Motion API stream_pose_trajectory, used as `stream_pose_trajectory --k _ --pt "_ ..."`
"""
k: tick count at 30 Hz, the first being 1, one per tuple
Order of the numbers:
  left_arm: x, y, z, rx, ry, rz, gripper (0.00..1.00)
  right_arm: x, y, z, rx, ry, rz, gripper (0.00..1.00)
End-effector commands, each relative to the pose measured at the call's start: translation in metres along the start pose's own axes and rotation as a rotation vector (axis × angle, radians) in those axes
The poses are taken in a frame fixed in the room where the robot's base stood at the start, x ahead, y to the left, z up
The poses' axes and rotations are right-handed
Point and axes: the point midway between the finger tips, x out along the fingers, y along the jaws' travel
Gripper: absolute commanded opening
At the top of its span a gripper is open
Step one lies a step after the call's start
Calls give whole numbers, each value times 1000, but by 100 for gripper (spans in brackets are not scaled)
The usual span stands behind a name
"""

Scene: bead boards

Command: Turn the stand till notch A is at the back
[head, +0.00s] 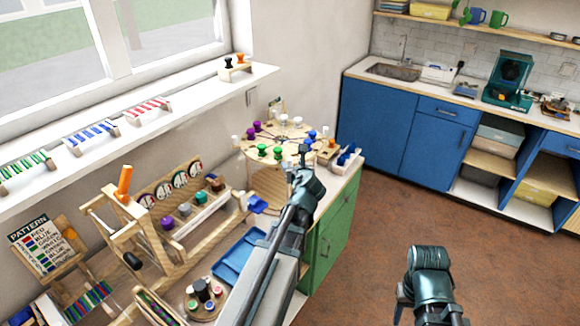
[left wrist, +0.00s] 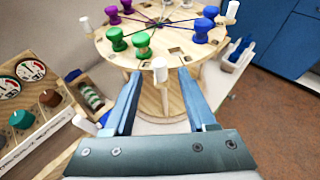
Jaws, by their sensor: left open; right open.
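The stand (head: 268,183) is a round wooden disc on a post, with green, purple, blue and white bobbins around its top and threads meeting in the middle. It also shows in the left wrist view (left wrist: 158,48). My left gripper (head: 303,152) is at the stand's near side. In the left wrist view its open fingers (left wrist: 159,74) point at the rim, with a white peg (left wrist: 160,70) between them; contact cannot be told. No notch letter is readable. My right gripper (head: 428,268) is low at the right, away from the stand; its fingers are mostly hidden.
A wooden rack with knobs and dials (head: 180,205) stands left of the stand. A blue tray (head: 238,258) lies in front. A small holder with blue bobbins (head: 346,156) is close on the stand's right. Open floor (head: 400,215) lies further right.

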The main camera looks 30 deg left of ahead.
Motion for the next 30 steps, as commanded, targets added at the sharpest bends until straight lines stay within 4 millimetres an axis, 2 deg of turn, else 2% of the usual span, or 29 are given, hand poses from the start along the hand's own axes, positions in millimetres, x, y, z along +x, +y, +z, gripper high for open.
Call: stream_pose_trajectory --k 1,3,9,15,23,30 --pt "15 -1 -2 -1 1 2 57 7 -1 0 0 0 0 50" --pt "26 -1 -2 -2 0 1 57 12 -1 -1 0 0 0 50" --pt "48 -1 -1 -1 1 1 57 19 -2 -1 0 0 0 50" --pt "55 0 0 -1 1 0 57 21 -2 -1 0 0 0 50" --pt "55 0 0 -1 1 0 57 21 -2 -1 0 0 0 50" --pt "55 0 0 -1 0 0 15 21 -2 -1 0 0 0 50"
